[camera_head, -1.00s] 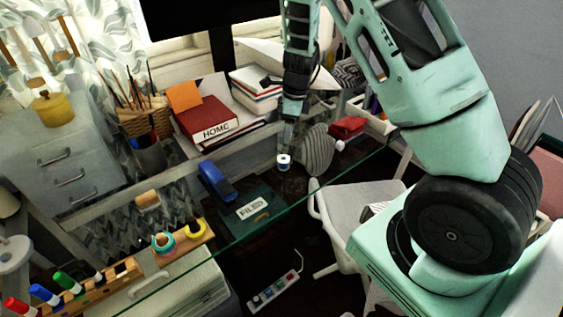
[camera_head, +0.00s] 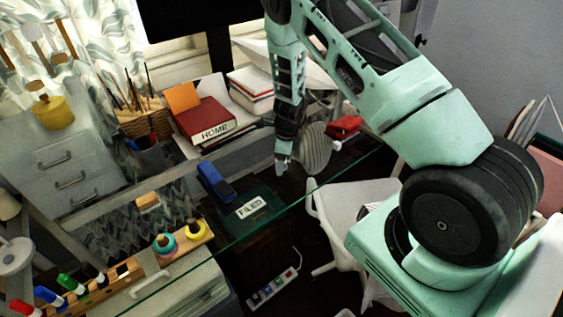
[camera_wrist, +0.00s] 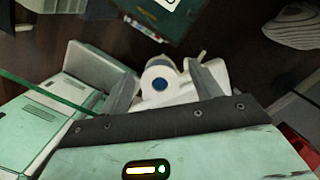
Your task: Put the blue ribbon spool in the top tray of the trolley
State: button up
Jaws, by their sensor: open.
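The blue ribbon spool (camera_wrist: 157,84) shows in the wrist view as a small white-rimmed roll with a blue centre. It lies between the two fingers of my open gripper (camera_wrist: 163,82), and I cannot tell whether either finger touches it. In the head view my gripper (camera_head: 283,167) points down at the glass desk and hides the spool. I cannot make out the trolley or its top tray for certain.
A blue stapler (camera_head: 215,182) and a dark green box labelled FILED (camera_head: 254,207) are left of my gripper. A striped grey object (camera_head: 315,150) and a red item (camera_head: 345,127) are to its right. A white chair (camera_head: 350,200) stands beyond the glass edge.

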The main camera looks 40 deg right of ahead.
jog(key=c, duration=1.1)
jog(key=shift+r, duration=0.1)
